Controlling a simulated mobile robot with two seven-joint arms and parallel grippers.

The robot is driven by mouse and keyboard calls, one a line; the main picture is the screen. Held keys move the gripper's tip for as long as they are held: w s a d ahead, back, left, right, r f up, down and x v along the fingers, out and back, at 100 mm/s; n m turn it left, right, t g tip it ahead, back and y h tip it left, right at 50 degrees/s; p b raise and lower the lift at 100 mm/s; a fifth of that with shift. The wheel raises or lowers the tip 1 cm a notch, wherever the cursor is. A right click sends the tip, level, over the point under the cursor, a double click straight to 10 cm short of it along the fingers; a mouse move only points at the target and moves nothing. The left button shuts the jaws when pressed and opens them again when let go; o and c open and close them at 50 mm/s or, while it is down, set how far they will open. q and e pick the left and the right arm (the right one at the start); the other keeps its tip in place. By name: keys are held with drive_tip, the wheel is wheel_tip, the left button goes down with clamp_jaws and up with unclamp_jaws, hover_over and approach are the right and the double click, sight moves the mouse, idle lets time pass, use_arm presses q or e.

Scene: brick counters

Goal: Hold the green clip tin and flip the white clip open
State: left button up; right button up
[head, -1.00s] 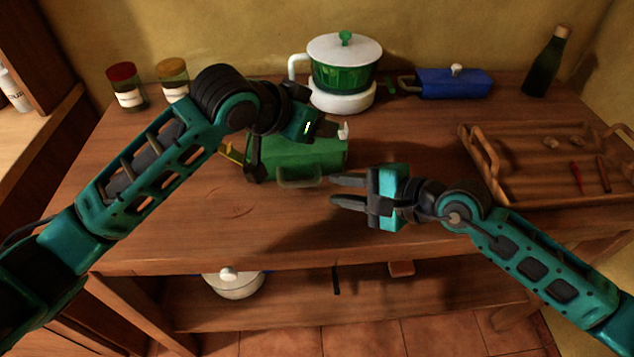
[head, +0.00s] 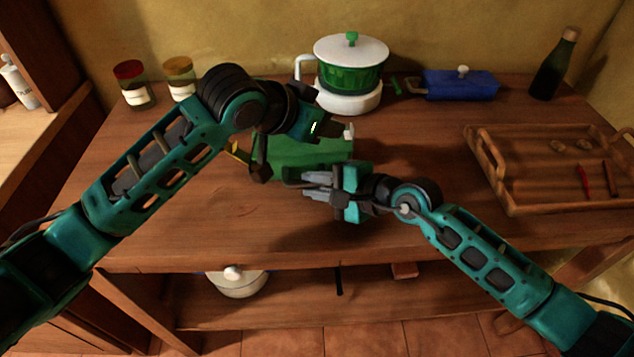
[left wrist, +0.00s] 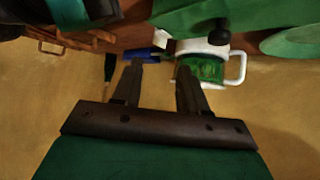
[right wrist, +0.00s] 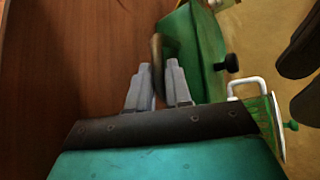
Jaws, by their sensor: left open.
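The green clip tin (head: 305,153) stands on the counter under my left arm, which hides part of it. The white clip (head: 348,131) shows at its right end, beside my left gripper (head: 338,130). That gripper is open, its fingers apart with nothing between them in the left wrist view (left wrist: 160,78). My right gripper (head: 306,186) is at the tin's front handle. In the right wrist view the handle (right wrist: 157,50) lies between its narrowed fingers (right wrist: 159,75); whether they press on it is unclear. The tin's green side (right wrist: 195,60) is just beyond.
A green pot with a white lid (head: 350,75) stands behind the tin. A blue box (head: 458,85), a bottle (head: 553,65) and two jars (head: 133,86) are at the back. A wooden tray (head: 490,180) is at the right. The front of the counter is clear.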

idle(0.3)
use_arm(q)
drive_tip(key=shift+w, duration=0.2)
drive_tip(key=shift+c, duration=1.4)
drive_tip(key=w+d+y, duration=0.1)
drive_tip(key=w, duration=0.1)
drive_tip(key=w+d+r+n+g+y, duration=0.1)
drive_tip(key=w, duration=0.1)
drive_tip(key=w+d+r+n+g+y, duration=0.1)
drive_tip(key=shift+w+d+y, duration=0.1)
drive_tip(key=shift+w+y, duration=0.2)
drive_tip(key=shift+w, duration=0.1)
clamp_jaws()
drive_tip(key=shift+n+g+y, duration=0.5)
drive_tip(key=shift+g+y, duration=0.2)
drive_tip(key=shift+y, duration=0.1)
drive_tip(key=shift+d+f, duration=0.2)
drive_tip(key=shift+f, duration=0.95)
drive_tip(key=shift+d+f, duration=0.15)
drive_tip(key=shift+f, duration=1)
drive_tip(key=shift+d+f, duration=0.2)
drive_tip(key=shift+f, duration=0.95)
drive_tip(key=shift+d, duration=0.1)
